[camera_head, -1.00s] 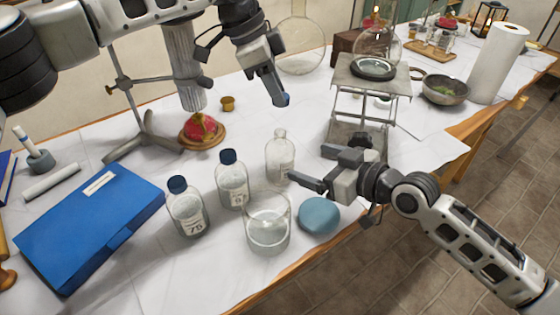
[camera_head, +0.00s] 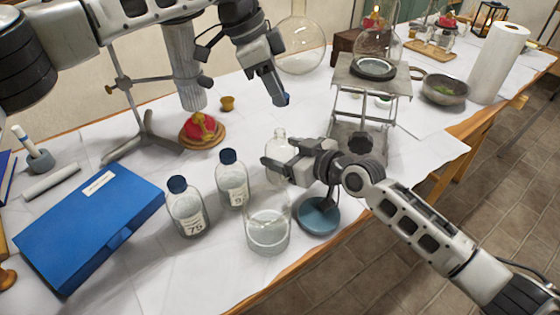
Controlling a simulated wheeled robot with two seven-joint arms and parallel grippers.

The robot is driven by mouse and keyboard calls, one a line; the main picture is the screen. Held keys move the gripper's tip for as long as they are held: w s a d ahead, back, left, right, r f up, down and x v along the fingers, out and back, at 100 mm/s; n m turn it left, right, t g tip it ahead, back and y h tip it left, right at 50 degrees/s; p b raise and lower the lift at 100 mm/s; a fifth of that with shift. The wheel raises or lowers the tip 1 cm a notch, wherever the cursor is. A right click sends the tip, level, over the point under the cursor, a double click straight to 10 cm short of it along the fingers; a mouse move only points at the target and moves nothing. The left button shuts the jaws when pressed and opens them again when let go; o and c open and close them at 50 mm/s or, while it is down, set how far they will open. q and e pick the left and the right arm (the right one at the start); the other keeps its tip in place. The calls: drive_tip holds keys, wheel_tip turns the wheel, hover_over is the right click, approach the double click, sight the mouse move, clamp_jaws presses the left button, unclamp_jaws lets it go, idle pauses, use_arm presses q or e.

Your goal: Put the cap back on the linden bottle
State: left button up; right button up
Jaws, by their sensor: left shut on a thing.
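The uncapped clear bottle (camera_head: 278,140), which I take to be the linden bottle, stands upright on the white cloth; its label is not visible. My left gripper (camera_head: 278,97) is shut on a dark blue cap (camera_head: 282,100), held above and behind that bottle, apart from its neck. My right gripper (camera_head: 280,158) is open at the bottle's body, with one finger in front of it and the other at its right side. I cannot tell whether the fingers touch the glass. Part of the bottle's lower body is hidden by the front finger.
Two blue-capped bottles, one marked 75 (camera_head: 188,212) and another (camera_head: 232,182), stand left of the bottle. A glass beaker (camera_head: 268,235) and a blue round object (camera_head: 318,220) are in front. A lab jack (camera_head: 345,105) stands behind right. A blue case (camera_head: 90,225) lies left.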

drive_tip(key=c, duration=1)
use_arm(q)
hover_over(280, 131)
drive_tip(key=a, duration=0.1)
drive_tip(key=shift+f, duration=2.45)
drive_tip(key=shift+f, duration=0.9)
drive_tip(key=shift+f, duration=0.55)
use_arm(e)
clamp_jaws()
use_arm(q)
drive_tip(key=m+g, duration=0.1)
drive_tip(key=m, duration=0.3)
drive_tip(key=shift+w+d+g, duration=0.1)
drive_tip(key=shift+w+g, duration=0.25)
drive_tip(key=shift+g, duration=0.05)
drive_tip(key=shift+s+m+g, duration=0.1)
drive_tip(key=shift+m+g, duration=0.2)
drive_tip(key=shift+m, duration=0.9)
